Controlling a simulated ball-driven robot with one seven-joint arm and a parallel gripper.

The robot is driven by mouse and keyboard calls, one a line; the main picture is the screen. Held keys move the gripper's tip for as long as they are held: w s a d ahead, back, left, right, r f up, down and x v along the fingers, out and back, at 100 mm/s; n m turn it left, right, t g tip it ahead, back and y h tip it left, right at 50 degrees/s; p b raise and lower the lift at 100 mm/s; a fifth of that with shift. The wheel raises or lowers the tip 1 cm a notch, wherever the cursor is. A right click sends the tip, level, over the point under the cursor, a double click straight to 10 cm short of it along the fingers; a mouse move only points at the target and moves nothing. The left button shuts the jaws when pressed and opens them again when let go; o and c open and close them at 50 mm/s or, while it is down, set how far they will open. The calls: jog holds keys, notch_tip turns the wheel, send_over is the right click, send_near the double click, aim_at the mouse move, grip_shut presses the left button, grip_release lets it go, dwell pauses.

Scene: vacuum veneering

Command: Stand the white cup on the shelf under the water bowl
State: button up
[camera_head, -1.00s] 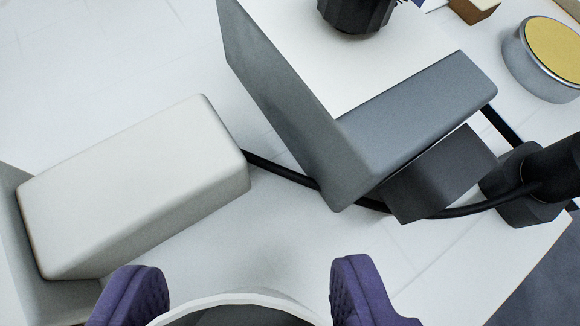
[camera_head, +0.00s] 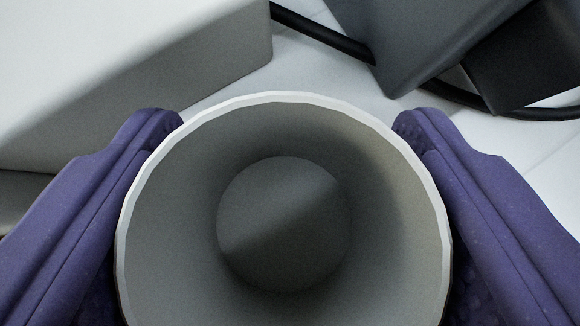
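The white cup (camera_head: 285,225) fills the lower middle of the view, and I look down into its empty, shaded inside. Its round rim faces me, and its lowest part is cut off by the frame. My gripper (camera_head: 289,125) has its purple fingers on both sides of the cup, against its outer wall just behind the rim. It appears shut on the cup. The cup's base is hidden, so I cannot tell whether it touches the surface below. The shelf and the water bowl cannot be made out here.
A large pale block (camera_head: 130,65) stands at the upper left, close to the left finger. A grey block (camera_head: 430,40) and a dark box (camera_head: 525,60) stand at the upper right.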

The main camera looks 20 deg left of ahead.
jog(key=shift+r, duration=0.15)
jog(key=p+v, duration=0.6)
jog(key=v, duration=0.5)
jog(key=w+d+r+m+t+h, duration=0.1)
jog(key=w+d+r+t+h, duration=0.15)
jog(key=w+r, duration=0.4)
jog(key=w+d+r+m+t+h, duration=0.15)
jog(key=w+d+r, duration=0.25)
jog(key=r, duration=0.6)
jog(key=s+d+r+m+t+h, duration=0.1)
jog(key=d+r+m, duration=0.1)
jog(key=r, duration=1.1)
jog(key=s+d+r+m+t+h, duration=0.1)
jog(key=d+r+m+t, duration=0.1)
jog(key=r, duration=1.2)
jog(key=shift+d, duration=0.65)
jog(key=shift+o, duration=1.4)
jog(key=s+a+r+m+t, duration=0.1)
jog(key=s+r, duration=0.6)
jog(key=r, duration=0.5)
jog(key=shift+s+r+y, duration=0.35)
jog(key=shift+s+y, duration=0.05)
